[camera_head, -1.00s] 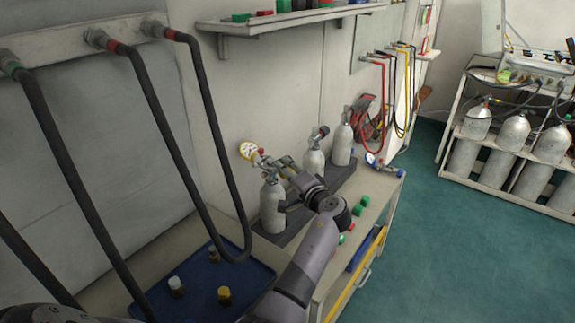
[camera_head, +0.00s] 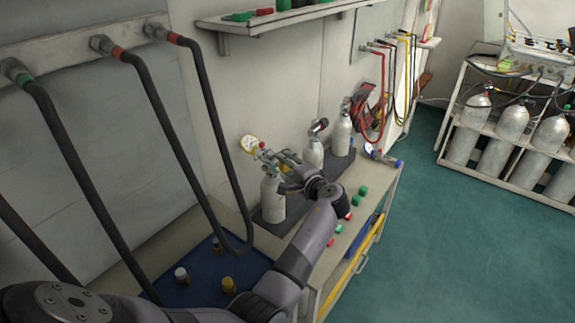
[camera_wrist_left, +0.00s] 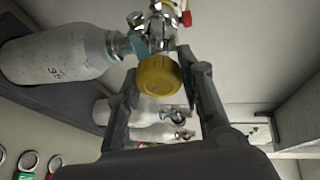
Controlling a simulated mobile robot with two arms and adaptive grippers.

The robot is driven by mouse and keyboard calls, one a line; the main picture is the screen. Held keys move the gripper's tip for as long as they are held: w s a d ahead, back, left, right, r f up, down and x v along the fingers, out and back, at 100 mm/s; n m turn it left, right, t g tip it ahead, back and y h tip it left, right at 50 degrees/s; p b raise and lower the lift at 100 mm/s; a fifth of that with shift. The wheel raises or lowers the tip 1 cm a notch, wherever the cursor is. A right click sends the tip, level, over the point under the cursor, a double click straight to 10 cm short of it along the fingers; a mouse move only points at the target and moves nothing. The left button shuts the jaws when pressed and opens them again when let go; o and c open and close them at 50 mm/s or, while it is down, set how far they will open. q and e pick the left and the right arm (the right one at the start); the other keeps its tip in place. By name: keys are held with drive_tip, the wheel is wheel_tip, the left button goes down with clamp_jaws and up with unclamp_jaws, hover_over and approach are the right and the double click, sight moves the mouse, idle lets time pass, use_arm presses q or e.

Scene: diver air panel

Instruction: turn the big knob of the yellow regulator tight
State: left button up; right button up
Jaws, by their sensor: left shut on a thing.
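The yellow regulator sits on top of a grey-white bottle (camera_head: 271,198) on the bench, with a round yellow-rimmed gauge (camera_head: 250,144) on its left in the head view. In the left wrist view its big yellow knob (camera_wrist_left: 158,76) lies between the two fingers of my left gripper (camera_wrist_left: 157,72), which is shut on it. The metal regulator body (camera_wrist_left: 153,28) shows just above the knob there. My right gripper is not in view.
Two more bottles (camera_head: 313,154) (camera_head: 341,134) stand close behind on the dark rack. A blue tray (camera_head: 200,291) with small capped jars lies at the front. Black hoses (camera_head: 160,108) hang at the left. Green and red caps (camera_head: 339,228) lie near the bench's right edge.

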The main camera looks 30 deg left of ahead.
use_arm(q)
drive_tip(key=o, duration=1.2)
drive_tip(key=shift+c, duration=0.2)
drive_tip(key=v, duration=0.7)
drive_tip(key=shift+d, duration=0.2)
drive_tip(key=shift+s+r, duration=0.1)
